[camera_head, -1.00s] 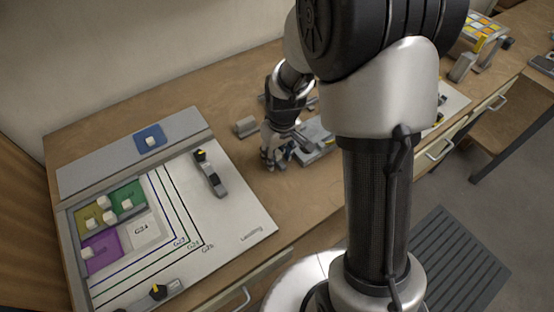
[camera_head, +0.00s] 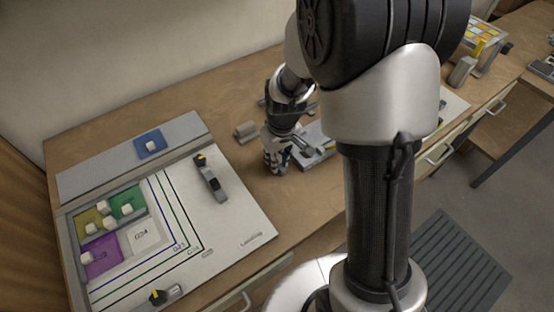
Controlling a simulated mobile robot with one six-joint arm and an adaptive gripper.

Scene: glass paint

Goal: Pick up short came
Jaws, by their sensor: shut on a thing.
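My gripper (camera_head: 276,168) is low over the wooden bench, just left of a grey fixture (camera_head: 318,152). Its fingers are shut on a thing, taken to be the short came. The came is too small and too hidden by the fingers to make out clearly. Whether it still touches the fixture or the bench cannot be told from this view.
The assembly board (camera_head: 240,212) at left holds purple (camera_head: 102,268) and green (camera_head: 128,192) glass pieces with white knobs. A blue piece (camera_head: 150,134) lies on its upper strip. Dark clamps (camera_head: 212,180) stand on the board. A small grey block (camera_head: 246,131) sits behind my gripper.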

